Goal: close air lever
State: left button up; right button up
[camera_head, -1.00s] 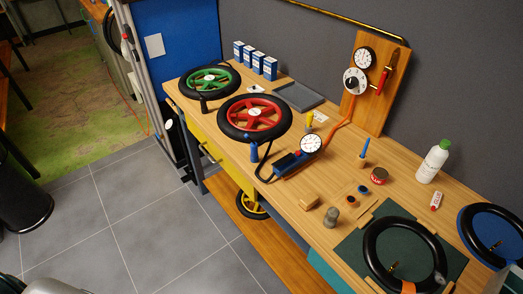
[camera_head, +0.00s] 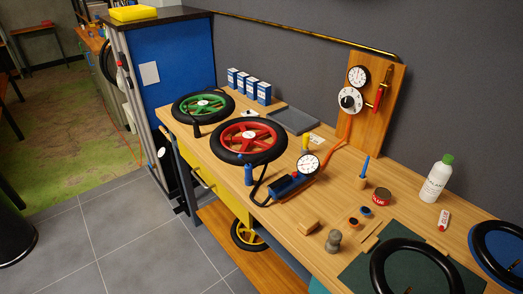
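The wooden panel (camera_head: 393,112) stands upright at the back of the workbench, against the grey wall. A slim red lever (camera_head: 379,97) is mounted on its right side and stands nearly upright, with a slight tilt. A round dial gauge (camera_head: 357,75) and a white knob with a dark centre (camera_head: 350,100) sit to the left of the lever. An orange hose (camera_head: 338,147) runs from the panel's foot toward the pump gauge (camera_head: 308,164). Neither of my grippers is in view.
Red (camera_head: 246,138) and green (camera_head: 203,103) wheels lie at the bench's left. A glue tin (camera_head: 381,196), a white bottle (camera_head: 435,181), small blocks and a black tyre (camera_head: 375,270) on a green mat occupy the right. Bare wood lies before the panel.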

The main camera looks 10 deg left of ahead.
aim_at(380, 90)
jog(key=i+j+z, duration=0.1)
jog(key=j, duration=0.25)
jog(key=i+j+z, duration=0.25)
jog(key=i+j, duration=0.15)
jog(key=j, duration=0.3)
jog(key=i+j+z, duration=0.1)
jog(key=j, duration=0.3)
jog(key=i+j+z, duration=0.1)
jog(key=j, duration=0.25)
jog(key=i, duration=0.1)
